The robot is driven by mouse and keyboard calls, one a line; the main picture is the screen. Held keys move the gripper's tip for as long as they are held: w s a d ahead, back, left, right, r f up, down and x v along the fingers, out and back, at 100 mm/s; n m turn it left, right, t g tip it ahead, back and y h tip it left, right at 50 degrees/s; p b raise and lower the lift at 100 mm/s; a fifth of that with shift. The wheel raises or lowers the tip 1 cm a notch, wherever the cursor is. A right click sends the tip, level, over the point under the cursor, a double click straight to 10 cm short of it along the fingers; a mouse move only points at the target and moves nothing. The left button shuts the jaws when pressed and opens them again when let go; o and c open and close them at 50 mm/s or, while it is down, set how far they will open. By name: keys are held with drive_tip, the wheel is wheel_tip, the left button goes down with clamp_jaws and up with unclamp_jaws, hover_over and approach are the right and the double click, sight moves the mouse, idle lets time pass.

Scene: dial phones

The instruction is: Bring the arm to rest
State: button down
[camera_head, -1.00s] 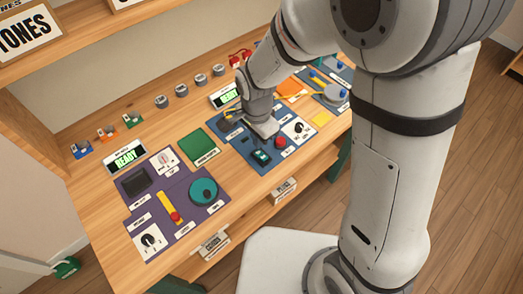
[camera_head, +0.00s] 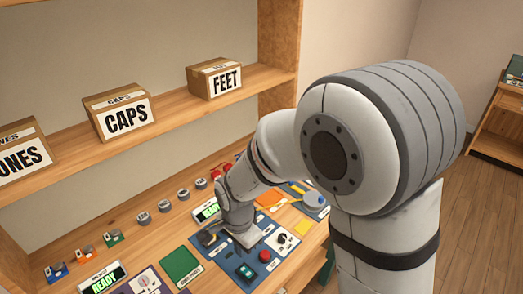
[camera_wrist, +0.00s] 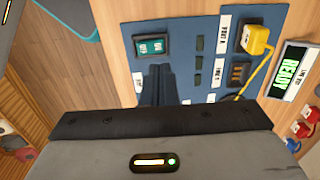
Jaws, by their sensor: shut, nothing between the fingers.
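My arm reaches over the workbench, with the wrist bent down above a blue panel (camera_head: 223,259). My gripper (camera_head: 245,240) is low over this panel, and its fingertips are hard to make out in the head view. In the wrist view my gripper (camera_wrist: 164,82) has its dark fingers together, with nothing held. The fingers point over the blue panel, beside a green rocker switch (camera_wrist: 150,46). Whether the tips touch the panel cannot be told.
A red button (camera_head: 265,255) and a black dial (camera_head: 283,239) are close to the gripper. A yellow plug (camera_wrist: 257,38) with its cord is at the panel's edge. A READY display (camera_head: 207,210) stands behind. Above is a shelf with a CAPS box (camera_head: 122,112) and a FEET box (camera_head: 214,79).

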drive_tip(key=s+d+r+n+t, duration=0.1)
drive_tip(key=s+d+r+n, duration=0.2)
drive_tip(key=d+r, duration=0.5)
drive_tip(key=s+d+r+n+t, duration=0.2)
drive_tip(key=s+d+r+n, duration=0.2)
drive_tip(key=d, duration=1.1)
wheel_tip(320, 180, up, 4)
drive_tip(key=shift+s+d+f+n, duration=0.15)
drive_tip(key=shift+s+n, duration=0.15)
drive_tip(key=shift+n, duration=0.2)
